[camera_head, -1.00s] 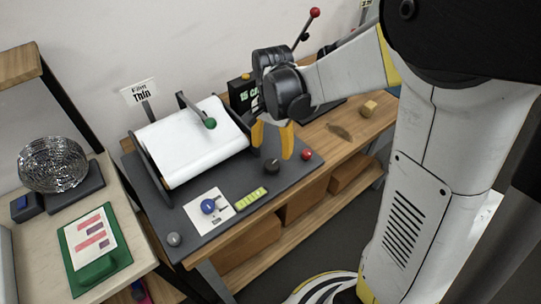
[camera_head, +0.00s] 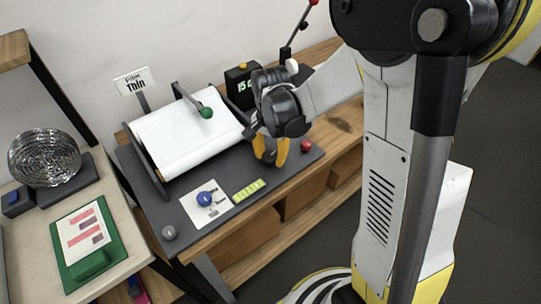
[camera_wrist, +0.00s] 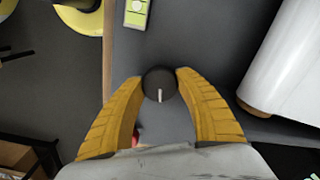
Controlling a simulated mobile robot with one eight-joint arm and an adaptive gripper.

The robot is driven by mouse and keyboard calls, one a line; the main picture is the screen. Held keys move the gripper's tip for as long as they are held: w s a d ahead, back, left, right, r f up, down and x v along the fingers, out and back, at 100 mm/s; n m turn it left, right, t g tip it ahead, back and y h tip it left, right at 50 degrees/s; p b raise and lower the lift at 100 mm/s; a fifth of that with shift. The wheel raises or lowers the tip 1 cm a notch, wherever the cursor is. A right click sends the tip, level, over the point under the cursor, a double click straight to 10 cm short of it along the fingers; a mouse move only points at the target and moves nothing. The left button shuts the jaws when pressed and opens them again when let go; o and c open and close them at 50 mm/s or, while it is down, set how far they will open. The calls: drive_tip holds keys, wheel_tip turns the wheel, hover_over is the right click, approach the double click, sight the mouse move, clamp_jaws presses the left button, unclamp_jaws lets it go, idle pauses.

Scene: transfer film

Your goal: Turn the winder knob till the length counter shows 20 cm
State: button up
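The dark round knob (camera_wrist: 158,84), with a white pointer line, is between my two yellow fingertips in the wrist view. I take it for the winder knob. My gripper (camera_head: 270,156) points down at the desk beside the film roll; in the wrist view (camera_wrist: 160,82) its fingertips appear to touch the knob from both sides. In the head view my fingers mostly hide the knob. The length counter (camera_head: 240,84) is a black box with green digits reading 15, its right part hidden by my wrist. The white film roll (camera_head: 188,138) lies left of my gripper.
On the grey plate are a blue knob (camera_head: 205,198) on a white card, a grey knob (camera_head: 169,232), a yellow-green strip (camera_head: 248,190) and a red button (camera_head: 306,145). A green-ended lever (camera_head: 206,112) stands over the roll. A side table holds a green board (camera_head: 101,264).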

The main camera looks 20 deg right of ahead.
sight(271, 156)
drive_tip(key=shift+n, duration=1.5)
drive_tip(key=o, duration=1.2)
wheel_tip(271, 156, up, 12)
drive_tip(key=shift+r, duration=0.1)
